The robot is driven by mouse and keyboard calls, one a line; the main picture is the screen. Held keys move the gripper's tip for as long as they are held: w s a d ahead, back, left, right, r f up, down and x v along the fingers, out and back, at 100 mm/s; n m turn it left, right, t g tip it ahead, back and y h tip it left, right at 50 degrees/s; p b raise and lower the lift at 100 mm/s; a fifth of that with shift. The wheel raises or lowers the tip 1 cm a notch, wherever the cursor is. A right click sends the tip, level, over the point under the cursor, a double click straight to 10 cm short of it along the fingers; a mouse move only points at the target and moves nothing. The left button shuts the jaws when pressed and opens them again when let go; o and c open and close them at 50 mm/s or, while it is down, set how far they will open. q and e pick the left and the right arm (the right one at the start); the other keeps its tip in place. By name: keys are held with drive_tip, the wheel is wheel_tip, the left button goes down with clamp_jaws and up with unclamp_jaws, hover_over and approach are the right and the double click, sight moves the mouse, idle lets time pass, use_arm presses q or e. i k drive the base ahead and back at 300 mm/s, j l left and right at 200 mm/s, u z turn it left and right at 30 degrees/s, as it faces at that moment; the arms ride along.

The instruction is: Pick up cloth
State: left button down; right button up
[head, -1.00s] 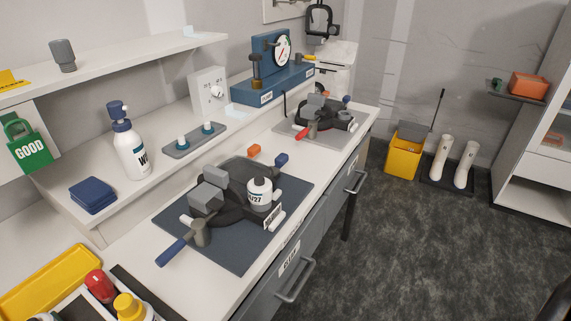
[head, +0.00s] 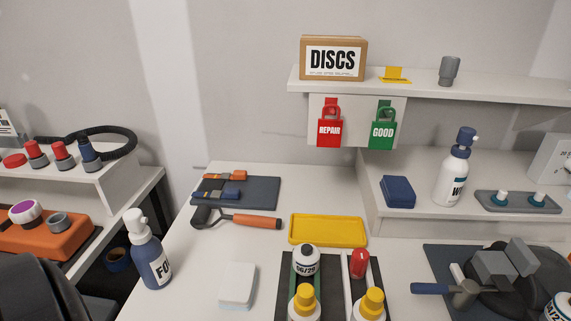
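A folded dark blue cloth (head: 398,192) lies on the low white shelf at the right, left of the white pump bottle. A white, rounded square pad (head: 237,286) lies on the bench at the lower middle; I cannot tell whether it is cloth too.
The pump bottle (head: 452,172) stands close right of the blue cloth. A yellow tray (head: 328,231) and several bottles are in front. A blue pump bottle (head: 150,252) stands at the left.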

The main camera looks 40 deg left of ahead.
sight(237, 291)
drive_tip(key=k+l+u, duration=0.15)
drive_tip(key=u, duration=1.45)
